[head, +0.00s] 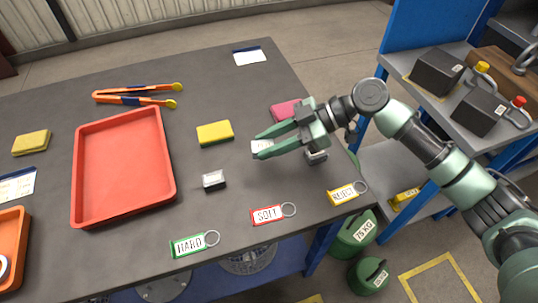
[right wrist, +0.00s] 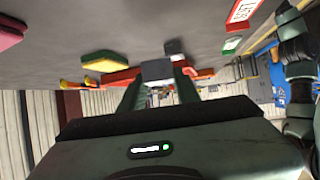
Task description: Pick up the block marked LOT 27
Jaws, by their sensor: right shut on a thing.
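My right gripper (head: 262,145) reaches in from the right over the grey table. It is shut on a small pale grey block (head: 261,146); in the right wrist view the held block (right wrist: 157,70) sits between the fingers. Its marking is too small to read. A second small grey block (head: 213,180) lies on the table to the left and nearer. A third grey block (head: 317,157) is partly hidden beside my right gripper. I cannot read LOT 27 on any of them. My left gripper is not in view.
A red tray (head: 75,200) is at left, with orange tongs (head: 135,99) behind it. Yellow pads (head: 215,133) and a pink pad (head: 284,110) lie about. Tags HARD (head: 188,245), SOFT (head: 267,214) and REJECT (head: 343,194) line the near edge.

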